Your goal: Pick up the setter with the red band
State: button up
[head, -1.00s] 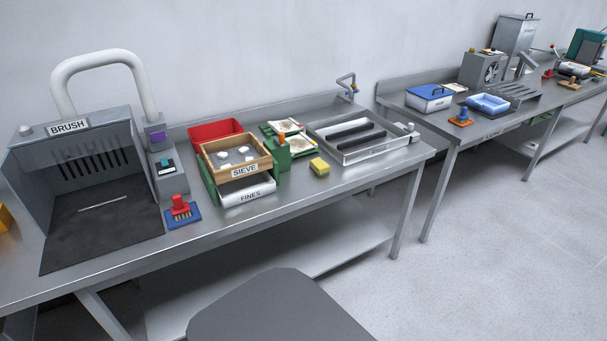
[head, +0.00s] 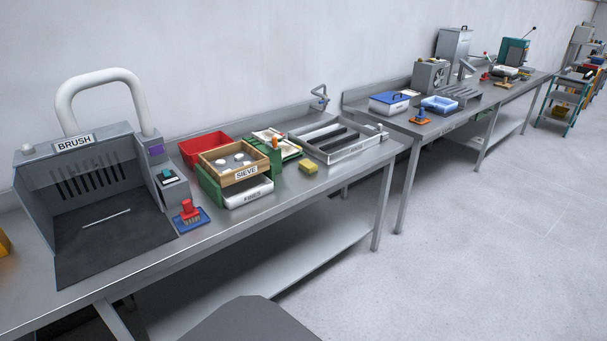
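I cannot make out a setter with a red band in the head view. My gripper is not in view. Several small pale discs (head: 233,161) lie in the wooden sieve (head: 246,174) on the near bench; I see no red band on them. Flat pale pieces (head: 270,136) lie behind the green sieve stand, too small to identify.
A second bench (head: 398,121) and a shelf cart (head: 561,102) stand farther right. The floor (head: 470,240) is clear.

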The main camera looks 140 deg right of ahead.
aim_at(264, 135)
jog(key=z, duration=0.65)
jog(key=i, duration=0.2)
jog(key=z, duration=3.9)
